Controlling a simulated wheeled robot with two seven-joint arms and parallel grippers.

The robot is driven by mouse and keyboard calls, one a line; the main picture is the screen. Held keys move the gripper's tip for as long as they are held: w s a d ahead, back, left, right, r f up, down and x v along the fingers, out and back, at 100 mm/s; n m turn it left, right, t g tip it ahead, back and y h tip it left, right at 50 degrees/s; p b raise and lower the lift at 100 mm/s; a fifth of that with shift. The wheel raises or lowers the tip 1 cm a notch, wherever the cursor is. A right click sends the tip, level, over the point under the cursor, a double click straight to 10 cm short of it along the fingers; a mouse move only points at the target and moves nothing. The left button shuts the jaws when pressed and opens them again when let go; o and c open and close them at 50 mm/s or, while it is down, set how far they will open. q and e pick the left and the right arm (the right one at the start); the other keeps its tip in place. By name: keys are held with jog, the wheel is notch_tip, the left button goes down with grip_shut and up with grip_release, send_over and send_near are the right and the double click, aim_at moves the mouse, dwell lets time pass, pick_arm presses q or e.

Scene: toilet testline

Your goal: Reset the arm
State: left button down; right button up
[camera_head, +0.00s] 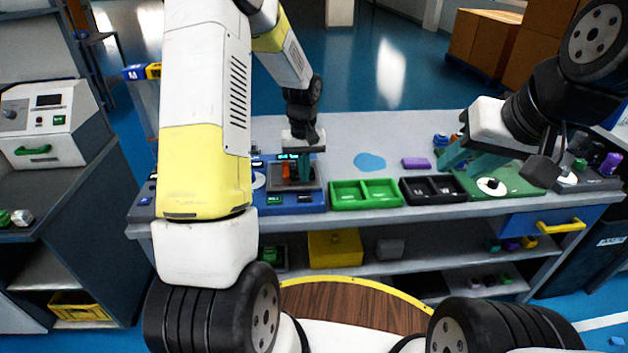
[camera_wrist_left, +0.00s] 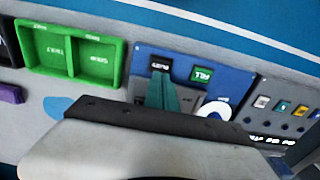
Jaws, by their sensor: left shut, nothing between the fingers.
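My left gripper (camera_head: 304,166) reaches down over the blue test panel (camera_head: 290,208) on the workbench. Its teal fingers (camera_wrist_left: 163,92) are together with nothing between them, and in the left wrist view they point at the panel near a dark labelled button (camera_wrist_left: 160,64). I cannot tell whether the tips touch it. A green button (camera_wrist_left: 202,74) sits beside it. My right gripper (camera_head: 470,163) hangs at the right over the green board (camera_head: 510,186). Its two teal fingers stand apart and nothing shows between them.
A green two-part tray (camera_head: 366,204) and a black tray (camera_head: 432,201) lie along the bench's front edge. A purple block (camera_head: 416,163) and a blue patch (camera_head: 369,161) lie behind them. A yellow bin (camera_head: 335,248) stands on the shelf below. A white machine (camera_head: 42,122) stands at the left.

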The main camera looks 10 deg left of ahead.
dwell(0.3)
pick_arm(q)
jog(key=s+r+m+t, duration=0.1)
jog(key=s+r, duration=0.4)
jog(key=r, duration=0.4)
jog(key=s+r+m+t, duration=0.1)
jog(key=s+r+t, duration=0.1)
jog(key=s+r, duration=0.45)
jog(key=s+d+r+m+t+h, duration=0.1)
jog(key=s+r, duration=0.3)
jog(key=s, duration=0.2)
jog(key=s+d+r+t+h, duration=0.1)
jog(key=s+r+t, duration=0.1)
jog(key=s+r, duration=0.2)
jog(key=s, duration=0.2)
jog(key=shift+s+r+m, duration=0.25)
jog(key=shift+s+m, duration=0.15)
jog(key=shift+w, duration=0.1)
dwell(0.7)
